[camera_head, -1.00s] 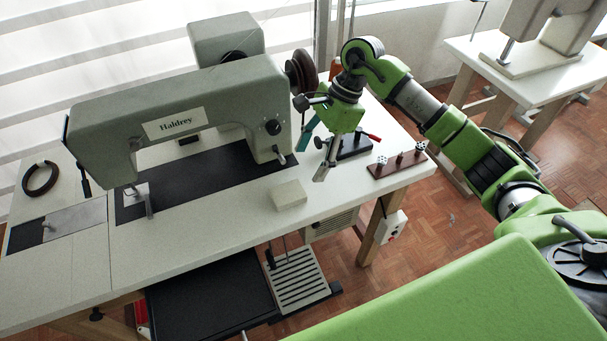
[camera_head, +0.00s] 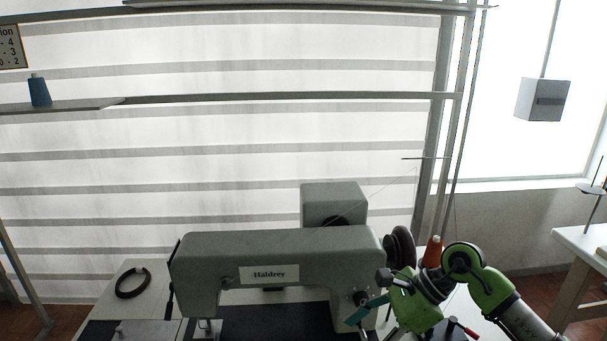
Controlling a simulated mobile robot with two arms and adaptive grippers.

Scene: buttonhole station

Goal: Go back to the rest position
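My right arm comes in from the lower right, and its green wrist and gripper (camera_head: 415,303) are beside the right end of the grey-green sewing machine (camera_head: 275,257), labelled Haldrey. The gripper is just in front of and below the dark handwheel (camera_head: 401,246). Its lower part runs toward the bottom edge, and I cannot tell whether its fingers are open or shut. A teal piece (camera_head: 365,308) shows at its left; I cannot tell whether it is held. My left gripper is not in view.
An orange cone (camera_head: 433,254) stands behind the wrist. A black ring (camera_head: 132,283) lies on the table's left side. A blue spool (camera_head: 40,90) stands on a shelf (camera_head: 70,105) at upper left. Another table (camera_head: 585,245) stands at right.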

